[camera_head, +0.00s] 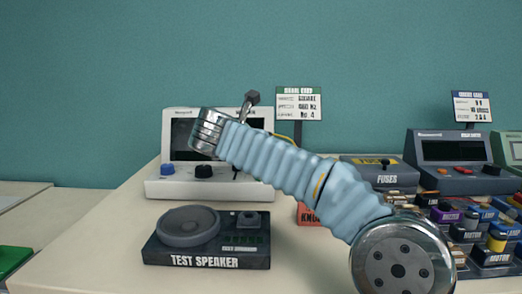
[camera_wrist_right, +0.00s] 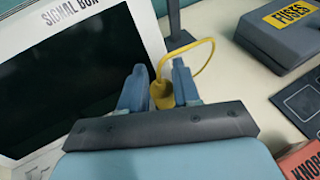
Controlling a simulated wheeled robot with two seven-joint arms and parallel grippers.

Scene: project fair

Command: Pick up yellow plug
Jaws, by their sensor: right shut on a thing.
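The yellow plug (camera_wrist_right: 161,94) sits between the two blue fingers of my right gripper (camera_wrist_right: 159,66) in the right wrist view. The gripper is shut on it. A yellow cable (camera_wrist_right: 211,50) loops up and to the right from the plug; a short piece of this cable (camera_head: 283,137) shows in the head view. In the head view my right arm comes in from the right and hides the gripper and the plug. They are close beside the white signal box (camera_head: 176,188); its dark screen (camera_wrist_right: 70,75) fills the left of the wrist view. My left gripper is not in view.
The test speaker (camera_head: 205,257) stands in front of the signal box. A sign (camera_head: 299,103) on a post stands behind. To the right are the fuses box (camera_head: 378,172), the red knobs box (camera_head: 307,214) and several motor parts. The table's front left is clear.

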